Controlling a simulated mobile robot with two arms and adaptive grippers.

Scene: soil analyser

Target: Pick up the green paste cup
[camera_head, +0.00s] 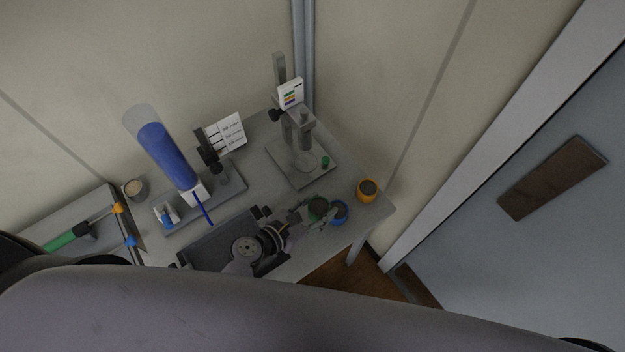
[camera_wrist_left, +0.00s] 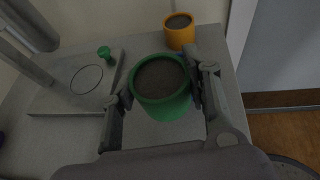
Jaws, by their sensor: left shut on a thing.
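The green paste cup (camera_wrist_left: 162,108) holds dark brown paste and sits between the two fingers of my left gripper (camera_wrist_left: 158,92) in the left wrist view. The fingers are shut on its sides. In the head view my left gripper (camera_head: 314,214) reaches to the green cup (camera_head: 318,204) near the right part of the bench, and its fingers partly cover the cup. Whether the cup touches the bench is hard to tell. My right gripper is not in view.
A blue cup (camera_head: 340,210) stands close beside the green one, and an orange cup (camera_head: 367,189) stands further right near the bench edge. A stand with a grey base (camera_head: 296,176) is behind.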

